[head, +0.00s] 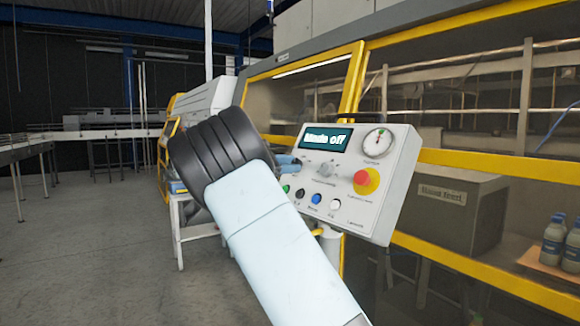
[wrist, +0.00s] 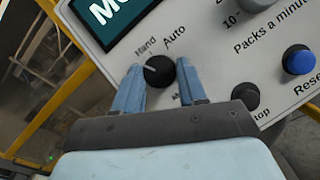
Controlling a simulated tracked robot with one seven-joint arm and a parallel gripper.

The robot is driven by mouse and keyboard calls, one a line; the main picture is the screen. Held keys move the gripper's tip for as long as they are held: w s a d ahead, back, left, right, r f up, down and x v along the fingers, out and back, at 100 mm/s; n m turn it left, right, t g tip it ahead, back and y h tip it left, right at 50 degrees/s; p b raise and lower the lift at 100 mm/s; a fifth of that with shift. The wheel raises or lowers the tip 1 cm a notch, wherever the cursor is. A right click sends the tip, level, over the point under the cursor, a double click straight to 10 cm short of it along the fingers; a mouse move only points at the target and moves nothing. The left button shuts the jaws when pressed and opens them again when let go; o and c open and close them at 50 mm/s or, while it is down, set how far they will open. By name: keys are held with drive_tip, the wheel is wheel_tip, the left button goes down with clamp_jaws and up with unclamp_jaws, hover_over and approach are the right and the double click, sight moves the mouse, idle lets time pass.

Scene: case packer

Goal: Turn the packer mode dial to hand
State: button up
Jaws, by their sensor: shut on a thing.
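The mode dial (wrist: 159,70) is a small black knob on the pale control panel (wrist: 222,62). In the wrist view, "Hand" is printed above it to the left and "Auto" above it to the right. Its white mark points left, below the "Hand" label. My gripper (wrist: 158,76) is shut on the dial, with one blue finger on each side. In the head view, the gripper's blue fingertips (head: 289,160) are at the panel's left edge, and I cannot make out the mode dial there. The panel's screen (head: 325,140) seems to read "Mode off".
A red stop button on yellow (head: 367,181), a round gauge (head: 377,141) and a packs-a-minute knob (head: 325,169) are on the panel. Below are green, black, blue (head: 316,198) and white buttons. Yellow-framed guards stand behind. Open floor (head: 90,250) lies left.

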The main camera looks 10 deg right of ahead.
drive_tip(key=m+g, duration=0.1)
drive_tip(key=m, duration=0.2)
drive_tip(key=m+g+y, duration=0.1)
drive_tip(key=m+g, duration=0.1)
drive_tip(key=m, duration=0.1)
drive_tip(key=shift+w+r, duration=0.1)
drive_tip(key=shift+w, duration=0.1)
drive_tip(key=shift+m, duration=0.3)
drive_tip(key=o, duration=1)
drive_tip(key=shift+o, duration=0.2)
drive_tip(key=a+r, duration=0.2)
drive_tip(key=a, duration=1.1)
drive_tip(key=shift+s+a, duration=0.15)
drive_tip(key=shift+a, duration=0.2)
